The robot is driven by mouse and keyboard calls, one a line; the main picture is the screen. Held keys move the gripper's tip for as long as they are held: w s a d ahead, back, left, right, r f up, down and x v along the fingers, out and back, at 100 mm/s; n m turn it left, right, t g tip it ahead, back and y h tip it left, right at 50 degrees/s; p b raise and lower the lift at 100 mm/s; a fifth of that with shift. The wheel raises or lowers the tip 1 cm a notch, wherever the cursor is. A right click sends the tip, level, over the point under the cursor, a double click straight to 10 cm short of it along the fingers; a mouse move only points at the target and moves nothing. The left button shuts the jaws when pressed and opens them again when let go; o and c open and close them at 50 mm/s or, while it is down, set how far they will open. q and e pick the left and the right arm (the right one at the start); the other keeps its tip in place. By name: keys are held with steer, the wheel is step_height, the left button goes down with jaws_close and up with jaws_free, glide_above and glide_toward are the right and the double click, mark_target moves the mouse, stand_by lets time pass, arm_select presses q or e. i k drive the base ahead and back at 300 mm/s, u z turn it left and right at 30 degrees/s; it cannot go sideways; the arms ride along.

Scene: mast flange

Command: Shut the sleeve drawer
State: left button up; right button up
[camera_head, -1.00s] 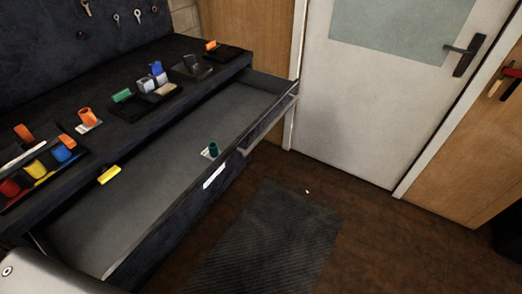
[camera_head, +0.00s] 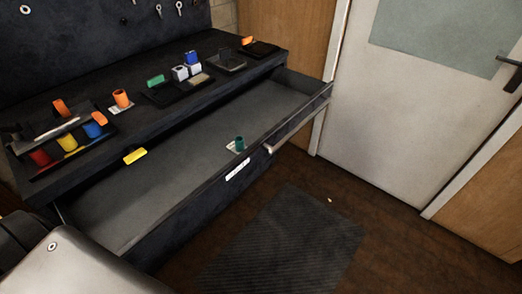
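The sleeve drawer (camera_head: 185,178) is pulled out from under the dark workbench top (camera_head: 60,79). Its inside is wide, grey and mostly bare. A green sleeve (camera_head: 240,144) stands on a small white label inside, close to the front wall. A pale label (camera_head: 238,170) and a bar handle (camera_head: 295,130) are on the drawer front. A yellow tag (camera_head: 135,156) sits at the bench edge above the drawer. Neither of my grippers is in view.
On the bench top stand a tray with red, yellow and blue pieces (camera_head: 68,142), an orange cup (camera_head: 122,99) and a dark tray (camera_head: 182,88) with blocks. A ribbed mat (camera_head: 285,240) lies on the brown floor before the drawer. A white door (camera_head: 405,110) stands at right.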

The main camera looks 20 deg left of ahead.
mark_target(136, 210)
steer(key=u, duration=1.65)
steer(key=k, duration=0.95)
steer(key=z, duration=0.85)
steer(key=i, duration=0.5)
steer(key=z, duration=0.05)
